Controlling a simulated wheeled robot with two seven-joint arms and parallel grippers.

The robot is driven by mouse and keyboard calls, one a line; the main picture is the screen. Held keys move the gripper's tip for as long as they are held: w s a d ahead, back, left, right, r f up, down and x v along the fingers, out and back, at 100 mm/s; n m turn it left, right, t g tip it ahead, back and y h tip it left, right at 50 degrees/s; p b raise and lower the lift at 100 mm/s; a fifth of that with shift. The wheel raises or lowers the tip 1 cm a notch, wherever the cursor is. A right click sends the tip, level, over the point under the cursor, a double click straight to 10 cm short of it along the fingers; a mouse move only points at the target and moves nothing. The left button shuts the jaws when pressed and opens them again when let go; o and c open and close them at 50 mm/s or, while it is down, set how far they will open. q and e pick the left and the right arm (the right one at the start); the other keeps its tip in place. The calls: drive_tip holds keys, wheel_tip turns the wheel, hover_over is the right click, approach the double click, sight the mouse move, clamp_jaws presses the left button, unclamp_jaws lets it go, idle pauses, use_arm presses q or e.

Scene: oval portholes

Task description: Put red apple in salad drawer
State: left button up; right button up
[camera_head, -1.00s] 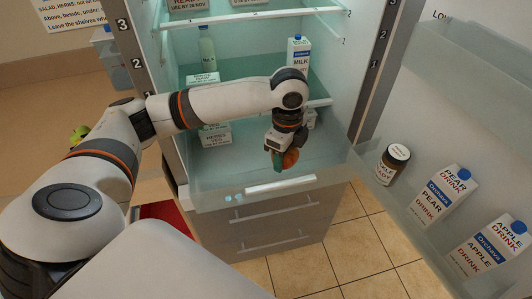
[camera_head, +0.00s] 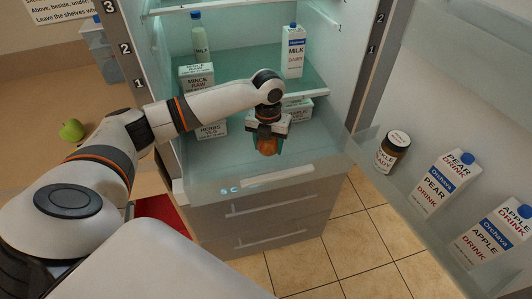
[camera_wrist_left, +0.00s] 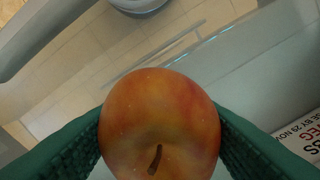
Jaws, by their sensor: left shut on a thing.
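My left gripper (camera_head: 266,147) is shut on an orange-red apple (camera_head: 267,145), held stem up in the wrist view. The apple (camera_wrist_left: 160,125) fills the middle of the left wrist view, between two green ridged fingers. I cannot tell how far the apple is above the drawer floor. My right gripper is out of view.
Labelled boxes such as mince (camera_head: 197,78) and herbs (camera_head: 212,129) stand behind and left of the gripper. A milk carton (camera_head: 293,52) is on the shelf above. The open door at right holds a jar (camera_head: 392,152) and juice cartons (camera_head: 440,183). A green apple (camera_head: 72,130) lies at left.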

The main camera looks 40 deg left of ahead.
sight(268, 166)
use_arm(q)
drive_tip(key=shift+f, duration=3.05)
drive_tip(key=shift+f, duration=0.1)
drive_tip(key=o, duration=1)
drive_tip(key=shift+o, duration=0.2)
wheel_tip(268, 166, up, 12)
drive_tip(key=shift+a+r+b, duration=0.1)
drive_tip(key=shift+r+b, duration=0.05)
drive_tip(key=shift+b, duration=0.25)
